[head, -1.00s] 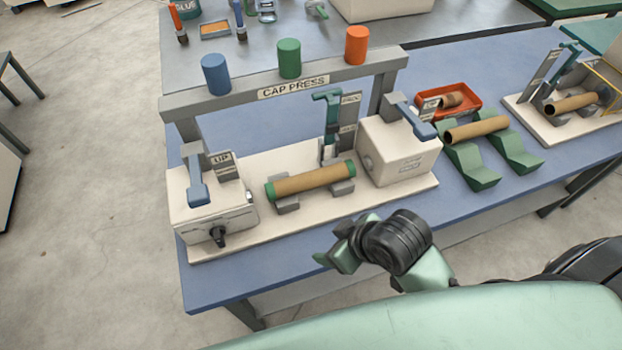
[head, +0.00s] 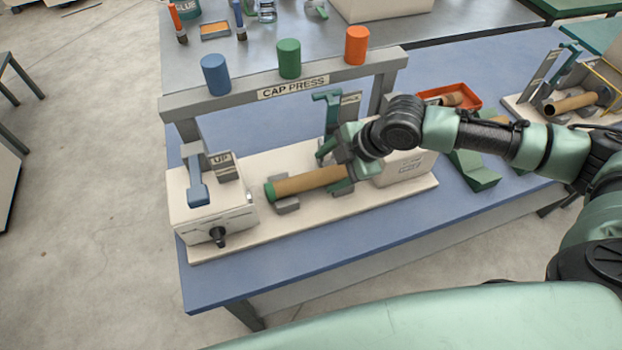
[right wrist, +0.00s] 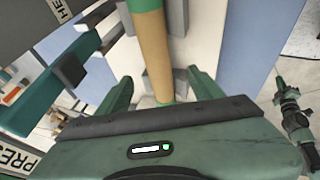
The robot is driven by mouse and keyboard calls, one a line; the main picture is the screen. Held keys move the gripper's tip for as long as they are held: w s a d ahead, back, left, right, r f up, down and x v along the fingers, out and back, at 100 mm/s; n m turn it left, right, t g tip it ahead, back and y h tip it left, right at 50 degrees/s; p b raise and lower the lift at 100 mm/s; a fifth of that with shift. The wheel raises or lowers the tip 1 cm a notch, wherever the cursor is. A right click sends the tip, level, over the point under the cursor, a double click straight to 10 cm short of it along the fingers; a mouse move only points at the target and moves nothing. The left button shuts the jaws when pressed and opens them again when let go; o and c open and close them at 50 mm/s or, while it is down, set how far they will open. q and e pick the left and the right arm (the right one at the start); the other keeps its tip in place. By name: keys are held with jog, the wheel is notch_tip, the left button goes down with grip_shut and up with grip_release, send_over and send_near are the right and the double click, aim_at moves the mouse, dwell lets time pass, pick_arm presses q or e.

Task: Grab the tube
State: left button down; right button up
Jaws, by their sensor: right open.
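The tube (head: 305,183) is brown cardboard with a green cap at its left end. It lies across grey rests on the cap press (head: 200,245). My right gripper (head: 337,170) is open at the tube's right end and hides that end in the head view. In the right wrist view the tube (right wrist: 155,50) runs between the two spread green fingers (right wrist: 160,78), with gaps on both sides. A green cap shows at the top and a green band near the palm. A dark and green arm part, probably my left arm (right wrist: 290,105), shows at the right edge there; its jaws are unclear.
The press frame (head: 290,80) carries blue, green and orange cylinders above the tube. A blue lever (head: 197,190) stands at left and a green clamp (head: 328,120) behind the tube. An orange tray (head: 465,99) and another tube (head: 575,103) are at right. The table's front strip is clear.

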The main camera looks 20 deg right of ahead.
aim_at(314, 177)
jog(key=p+x, duration=0.2)
jog(key=x, duration=0.5)
jog(key=shift+w+a+f, duration=0.15)
jog(key=shift+w+f, duration=0.1)
grip_shut()
jog(key=shift+r, duration=0.1)
